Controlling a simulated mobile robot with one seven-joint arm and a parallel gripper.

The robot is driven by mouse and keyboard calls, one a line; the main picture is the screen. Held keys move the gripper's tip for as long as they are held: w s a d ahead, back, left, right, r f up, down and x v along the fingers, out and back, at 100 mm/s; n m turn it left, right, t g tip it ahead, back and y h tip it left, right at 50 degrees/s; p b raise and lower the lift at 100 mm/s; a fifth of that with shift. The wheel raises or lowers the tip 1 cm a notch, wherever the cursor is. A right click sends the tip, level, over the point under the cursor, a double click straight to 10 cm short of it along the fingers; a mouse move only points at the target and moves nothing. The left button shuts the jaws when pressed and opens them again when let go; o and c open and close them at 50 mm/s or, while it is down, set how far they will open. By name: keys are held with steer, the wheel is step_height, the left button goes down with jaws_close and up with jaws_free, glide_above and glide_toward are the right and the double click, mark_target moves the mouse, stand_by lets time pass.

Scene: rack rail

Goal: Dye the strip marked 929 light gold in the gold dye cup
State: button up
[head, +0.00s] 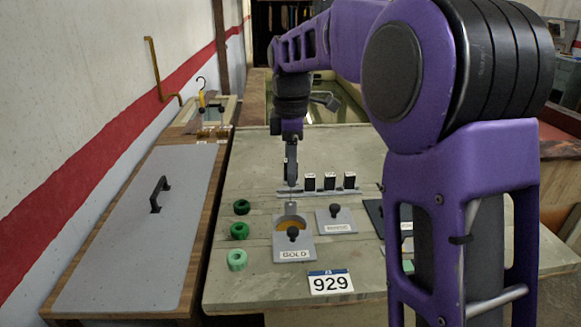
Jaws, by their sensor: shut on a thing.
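My gripper (291,182) points down over the left end of the rack rail (318,190). It is shut on a small dark block at the rail's left end, mostly hidden by the fingers; no number on it can be read. Several similar black blocks with pale marks, such as one (330,181), stand along the rail to the right. The gold dye cup (291,224) lies in front of the gripper, its gold dye partly showing behind a grey lid (295,251) with a black knob and GOLD label. A small grey piece sits at its back edge.
A second grey lid (336,226) with a knob stands right of the gold cup. Several green rings (239,231) line the table's left side. A 929 sign (331,283) is at the front. My arm hides much of the right side.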

mark_target(291, 205)
steer(key=shift+f+b, duration=2.7)
steer(key=shift+f, duration=2.35)
